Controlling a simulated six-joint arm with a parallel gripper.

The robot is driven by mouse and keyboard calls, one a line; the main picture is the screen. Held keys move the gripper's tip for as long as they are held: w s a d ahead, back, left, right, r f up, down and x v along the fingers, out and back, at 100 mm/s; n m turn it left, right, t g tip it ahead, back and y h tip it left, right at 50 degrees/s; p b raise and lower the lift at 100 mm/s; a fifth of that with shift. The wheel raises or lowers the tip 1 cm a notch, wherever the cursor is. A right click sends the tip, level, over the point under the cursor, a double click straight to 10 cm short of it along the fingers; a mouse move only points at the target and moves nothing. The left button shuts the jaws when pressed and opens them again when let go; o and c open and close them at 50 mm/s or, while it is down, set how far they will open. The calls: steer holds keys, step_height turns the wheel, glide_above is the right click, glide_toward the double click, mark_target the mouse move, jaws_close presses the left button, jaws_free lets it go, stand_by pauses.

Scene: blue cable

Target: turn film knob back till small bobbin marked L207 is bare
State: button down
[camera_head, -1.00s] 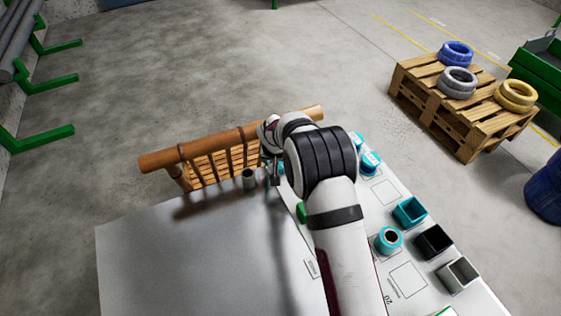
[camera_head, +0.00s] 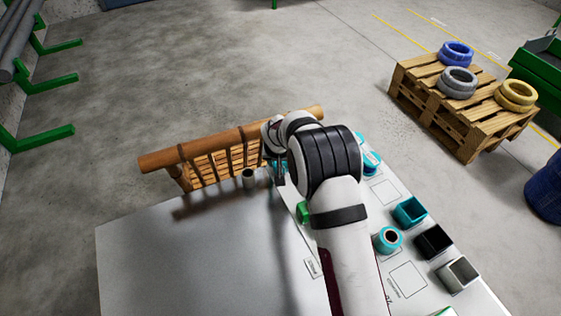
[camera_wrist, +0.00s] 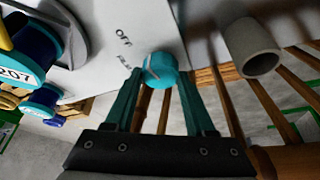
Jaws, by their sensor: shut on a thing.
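The teal film knob (camera_wrist: 161,68) sits at the edge of the light panel, beside the printed words OFF and a second, blurred one. In the head view my gripper (camera_head: 280,174) is at the panel's far edge, partly behind my arm. The bobbin marked 207 (camera_wrist: 16,75) is cut by the left edge of the wrist view, with dark blue windings visible. Its first label character is out of view.
A grey tube (camera_wrist: 254,48) stands right of the knob. A wooden rail (camera_head: 225,140) runs along the table's far edge. Teal, black and grey bins (camera_head: 433,241) and a teal spool (camera_head: 388,240) are at the right. The left tabletop (camera_head: 195,260) is clear.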

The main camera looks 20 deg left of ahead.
steer(key=n+y, duration=0.1)
steer(key=n, duration=0.1)
steer(key=n+g, duration=0.1)
steer(key=n, duration=0.2)
steer(key=shift+d+y, duration=0.15)
steer(key=shift+y, duration=0.25)
steer(key=n+g+y, duration=0.1)
steer(key=n, duration=0.3)
steer(key=shift+w+n, duration=0.15)
steer(key=shift+n, duration=0.15)
steer(key=n+g, duration=0.1)
steer(key=n, duration=0.1)
steer(key=n+g, duration=0.1)
steer(key=n, duration=0.1)
steer(key=shift+w+y, duration=0.1)
steer(key=shift+y, duration=0.2)
steer(key=shift+n+g, duration=0.7)
steer(key=shift+n, duration=1.3)
steer(key=shift+c, duration=1.2)
jaws_free()
